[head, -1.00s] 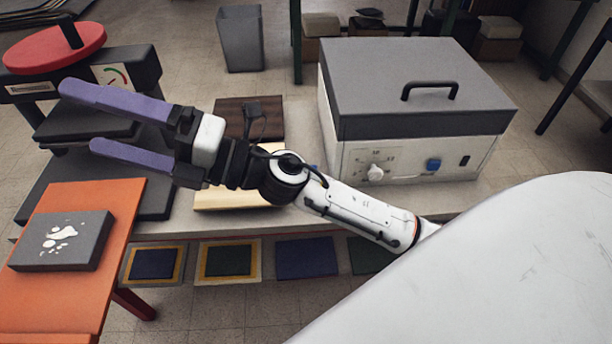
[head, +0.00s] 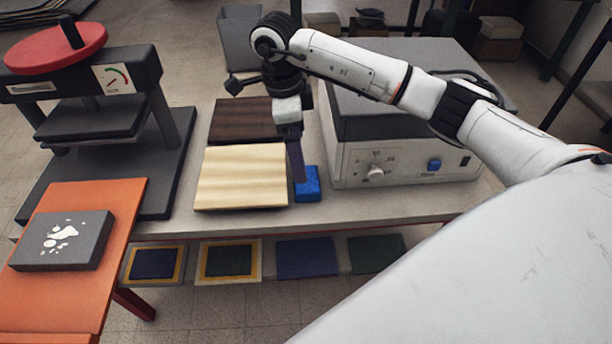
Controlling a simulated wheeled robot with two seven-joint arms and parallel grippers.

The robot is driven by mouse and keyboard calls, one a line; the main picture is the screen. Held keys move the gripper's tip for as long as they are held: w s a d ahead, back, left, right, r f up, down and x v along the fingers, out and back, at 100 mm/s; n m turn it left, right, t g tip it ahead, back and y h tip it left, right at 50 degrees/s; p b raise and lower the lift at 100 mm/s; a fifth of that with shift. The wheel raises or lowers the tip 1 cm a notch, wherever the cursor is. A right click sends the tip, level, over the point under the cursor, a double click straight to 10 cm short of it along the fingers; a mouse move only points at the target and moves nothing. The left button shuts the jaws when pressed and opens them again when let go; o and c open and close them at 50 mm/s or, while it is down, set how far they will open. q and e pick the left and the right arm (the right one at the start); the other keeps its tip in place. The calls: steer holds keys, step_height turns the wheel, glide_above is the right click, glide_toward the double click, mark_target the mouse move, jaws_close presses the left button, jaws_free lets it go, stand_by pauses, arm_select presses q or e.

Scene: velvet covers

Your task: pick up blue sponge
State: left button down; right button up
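The blue sponge (head: 309,188) lies on the grey bench top, between the pale wood board and the white-and-grey box. My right gripper (head: 297,172) points down, its purple fingers at the sponge's upper left edge and overlapping it in view. The fingers are seen edge-on, one hiding the other, so I cannot tell how far apart they are or whether they touch the sponge. My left gripper is not in view.
The pale wood board (head: 240,178) and a dark wood board (head: 240,120) lie left of the sponge. The grey-lidded box (head: 400,160) stands close on its right. A press with a red wheel (head: 55,48) stands at the left, behind an orange table (head: 60,290).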

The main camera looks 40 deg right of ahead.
mark_target(310, 191)
step_height(310, 191, down, 3)
steer(key=shift+s+d+r, duration=0.15)
steer(key=shift+r, duration=0.05)
steer(key=f, duration=0.3)
steer(key=s+f, duration=0.1)
steer(key=shift+s+d+f+p, duration=0.1)
steer(key=shift+d+f+p, duration=0.05)
steer(key=shift+d+p, duration=0.2)
steer(key=shift+f, duration=0.3)
steer(key=shift+c, duration=0.4)
steer(key=c, duration=1.1)
